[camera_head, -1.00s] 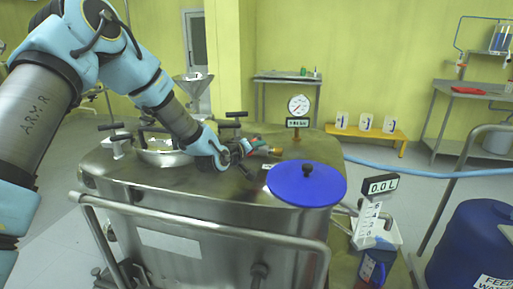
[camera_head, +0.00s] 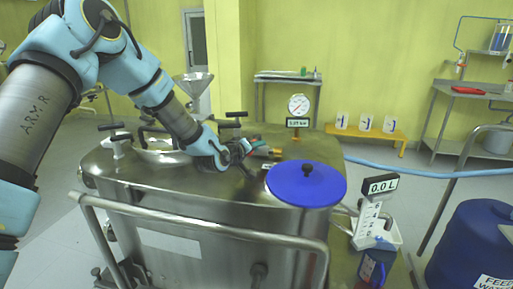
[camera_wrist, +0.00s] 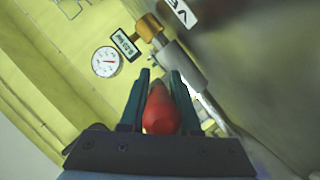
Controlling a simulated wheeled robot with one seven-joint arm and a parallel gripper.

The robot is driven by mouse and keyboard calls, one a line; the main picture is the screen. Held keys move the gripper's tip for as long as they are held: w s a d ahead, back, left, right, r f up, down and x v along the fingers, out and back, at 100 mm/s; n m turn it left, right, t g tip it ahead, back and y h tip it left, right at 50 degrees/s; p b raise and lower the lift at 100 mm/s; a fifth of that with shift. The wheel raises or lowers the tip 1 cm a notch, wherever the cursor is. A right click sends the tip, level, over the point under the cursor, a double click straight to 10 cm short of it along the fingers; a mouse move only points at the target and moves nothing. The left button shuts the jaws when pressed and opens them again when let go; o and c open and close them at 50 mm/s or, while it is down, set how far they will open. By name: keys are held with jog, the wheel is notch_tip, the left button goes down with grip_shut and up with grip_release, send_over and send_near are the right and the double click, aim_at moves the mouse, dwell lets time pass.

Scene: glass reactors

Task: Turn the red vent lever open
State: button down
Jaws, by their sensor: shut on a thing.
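The red vent lever (camera_wrist: 160,110) shows in the wrist view as a rounded red handle between the two fingers. My gripper (camera_wrist: 158,82) is shut on it, one dark green finger on each side. In the head view my gripper (camera_head: 248,149) is low over the steel vessel's top, beside a brass fitting (camera_head: 274,153). The lever is mostly hidden by the gripper there. In the wrist view a brass end (camera_wrist: 148,27) and a grey pipe piece (camera_wrist: 180,65) lie beyond the fingertips, near a partly seen white label.
The steel vessel (camera_head: 200,212) has a blue round lid (camera_head: 306,184) right of my gripper and black T-handles to the left and behind. A dial gauge (camera_head: 299,105) with a small display stands behind. A guard rail (camera_head: 205,231) runs along the front.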

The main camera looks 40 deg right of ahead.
jog(key=shift+s+d+f+n+t+b, duration=0.15)
jog(key=shift+n+t+b, duration=0.1)
jog(key=shift+t+b, duration=0.2)
jog(key=shift+s+d+r+n+t+b, duration=0.15)
jog(key=shift+n+t+b, duration=0.1)
jog(key=shift+t+b, duration=0.15)
jog(key=shift+s+d+n+t+y+b, duration=0.2)
jog(key=shift+n+t+y+b, duration=0.25)
jog(key=shift+n+t, duration=0.2)
jog(key=shift+s+d+n+t+y+b, duration=0.1)
jog(key=shift+d+n+t+y+b, duration=0.1)
jog(key=shift+n+t+y+b, duration=0.4)
jog(key=shift+n+t+y, duration=0.25)
jog(key=shift+n+t, duration=0.2)
jog(key=shift+t, duration=0.05)
jog(key=shift+w, duration=0.1)
jog(key=c, duration=0.6)
grip_release()
jog(key=shift+d, duration=0.1)
